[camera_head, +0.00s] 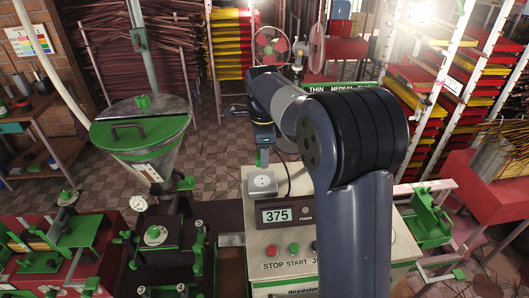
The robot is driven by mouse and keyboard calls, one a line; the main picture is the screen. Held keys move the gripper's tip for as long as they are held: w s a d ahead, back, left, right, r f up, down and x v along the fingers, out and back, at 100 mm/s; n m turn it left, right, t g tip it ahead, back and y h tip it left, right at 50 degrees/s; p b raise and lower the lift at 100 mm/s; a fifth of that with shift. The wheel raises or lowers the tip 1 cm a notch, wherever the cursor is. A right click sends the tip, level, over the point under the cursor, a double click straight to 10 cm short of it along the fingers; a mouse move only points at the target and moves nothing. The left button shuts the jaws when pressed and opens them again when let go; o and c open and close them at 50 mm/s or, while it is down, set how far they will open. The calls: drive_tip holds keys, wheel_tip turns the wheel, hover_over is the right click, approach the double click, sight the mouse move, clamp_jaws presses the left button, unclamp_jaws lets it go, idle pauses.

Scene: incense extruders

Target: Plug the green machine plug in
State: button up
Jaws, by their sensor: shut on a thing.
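My gripper (263,140) points down in the middle of the view, above and just behind the pale socket box (262,182). It is shut on a small green piece (263,158), which looks like the green machine plug. The plug's lower end and its prongs are too small to make out. A black cable (289,180) curves beside the socket box up toward the gripper. The plug appears apart from the socket face, but the gap is hard to judge. The socket box sits at the upper left of the machine's control panel (257,239).
A green-rimmed hopper (140,130) stands left. A red table with green presses (80,240) is at lower left. Racks (235,50) and fans (270,45) stand behind. My arm hides the panel's right part.

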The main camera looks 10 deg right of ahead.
sight(264, 180)
drive_tip(key=shift+f+b, duration=2.45)
drive_tip(key=shift+f, duration=0.45)
drive_tip(key=shift+p, duration=0.75)
drive_tip(key=shift+f+b, duration=0.4)
drive_tip(key=shift+f, duration=0.2)
drive_tip(key=o, duration=1)
drive_tip(key=shift+r, duration=0.1)
wheel_tip(264, 180, up, 11)
drive_tip(key=shift+f+b, duration=0.15)
drive_tip(key=shift+b, duration=0.2)
